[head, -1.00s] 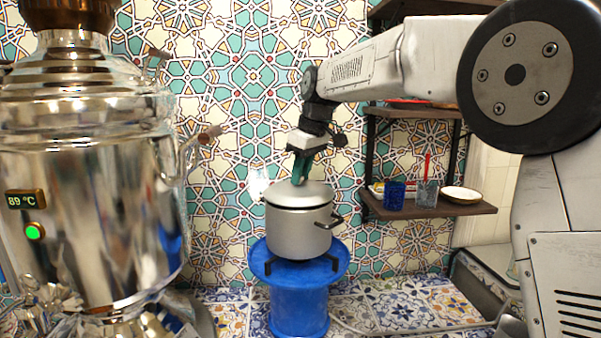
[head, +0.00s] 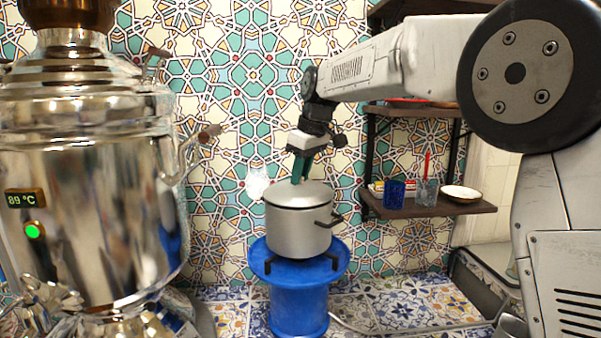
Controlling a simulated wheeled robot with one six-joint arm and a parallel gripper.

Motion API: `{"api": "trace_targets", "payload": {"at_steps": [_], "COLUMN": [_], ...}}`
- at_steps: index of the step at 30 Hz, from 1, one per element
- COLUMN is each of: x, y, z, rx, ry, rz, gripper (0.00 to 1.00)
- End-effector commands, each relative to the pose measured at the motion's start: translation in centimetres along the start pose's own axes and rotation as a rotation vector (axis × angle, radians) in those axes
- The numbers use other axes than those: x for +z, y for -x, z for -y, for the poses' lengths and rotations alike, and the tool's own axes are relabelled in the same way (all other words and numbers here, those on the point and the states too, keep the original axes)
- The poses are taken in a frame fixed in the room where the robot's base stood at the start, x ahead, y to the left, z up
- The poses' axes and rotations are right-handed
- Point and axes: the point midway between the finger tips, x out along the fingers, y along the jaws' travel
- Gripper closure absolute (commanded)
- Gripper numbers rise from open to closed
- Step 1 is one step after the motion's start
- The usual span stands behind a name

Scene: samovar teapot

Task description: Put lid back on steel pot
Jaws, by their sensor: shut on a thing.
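The steel pot (head: 298,232) stands upright on a blue round stand in the middle of the head view, with a dark handle on its right side. The steel lid (head: 312,193) lies over the pot's mouth and looks level, its edge close to the rim. My gripper (head: 299,180) points down from above at the lid's top centre. Its green fingers are shut on the lid's knob, which they hide. Whether the lid's far edge touches the rim cannot be seen.
A large shiny samovar (head: 85,200) fills the left side, its side handle reaching toward the pot. The blue stand (head: 298,305) is on a tiled surface. At the right, a dark shelf (head: 440,212) holds a blue glass (head: 394,194), a clear glass and a bowl (head: 460,193).

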Motion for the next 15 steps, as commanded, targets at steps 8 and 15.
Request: {"api": "trace_targets", "payload": {"at_steps": [8, 15], "x": [0.00, 0.00], "y": [-0.04, -0.04], "z": [0.01, 0.01], "rx": [0.000, 0.000], "ry": [0.000, 0.000], "rz": [0.000, 0.000], "gripper": [1.00, 0.50]}}
